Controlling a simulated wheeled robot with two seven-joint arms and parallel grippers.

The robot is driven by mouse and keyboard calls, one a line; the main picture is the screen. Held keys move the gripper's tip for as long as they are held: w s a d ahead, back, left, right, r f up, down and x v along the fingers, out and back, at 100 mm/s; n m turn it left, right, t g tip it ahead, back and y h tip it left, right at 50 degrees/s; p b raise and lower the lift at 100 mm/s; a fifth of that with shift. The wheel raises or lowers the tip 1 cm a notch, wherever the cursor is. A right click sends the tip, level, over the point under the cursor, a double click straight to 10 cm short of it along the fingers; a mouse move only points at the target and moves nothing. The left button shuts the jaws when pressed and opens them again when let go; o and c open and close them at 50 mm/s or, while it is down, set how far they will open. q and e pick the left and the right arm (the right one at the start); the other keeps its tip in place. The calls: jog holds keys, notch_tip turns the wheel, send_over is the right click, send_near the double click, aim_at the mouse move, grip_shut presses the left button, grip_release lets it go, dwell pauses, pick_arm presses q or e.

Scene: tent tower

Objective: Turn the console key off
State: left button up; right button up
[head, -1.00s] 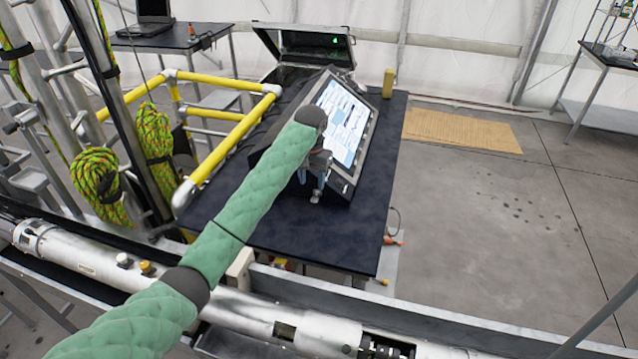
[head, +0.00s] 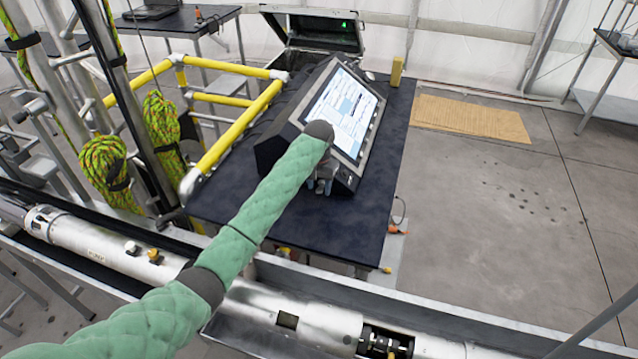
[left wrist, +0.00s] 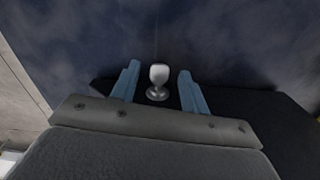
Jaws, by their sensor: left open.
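The console (head: 352,108), a dark slanted box with a lit screen, stands on a dark table. My left gripper (head: 322,186) is at its near end, low against the console, partly hidden by my own green-sleeved arm. In the left wrist view, a small silver key (left wrist: 158,82) with a rounded head and round base stands out from a dark surface. My left gripper's two blue fingers (left wrist: 158,76) are open, one on each side of the key, with gaps showing between them and it. The key is not clear in the head view. My right gripper is not in view.
The dark table (head: 375,205) has bare room right of the console. A small yellow block (head: 397,71) stands at its far edge. Yellow rails (head: 240,125) run along the left. An open case (head: 315,35) is behind. A metal tube in a trough crosses the front.

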pick_arm(q)
jog(key=shift+c, duration=0.5)
jog(key=shift+w+f, duration=0.1)
grip_shut()
jog(key=shift+a+h, duration=0.15)
jog(key=shift+h, duration=0.55)
jog(key=shift+o, duration=0.5)
grip_release()
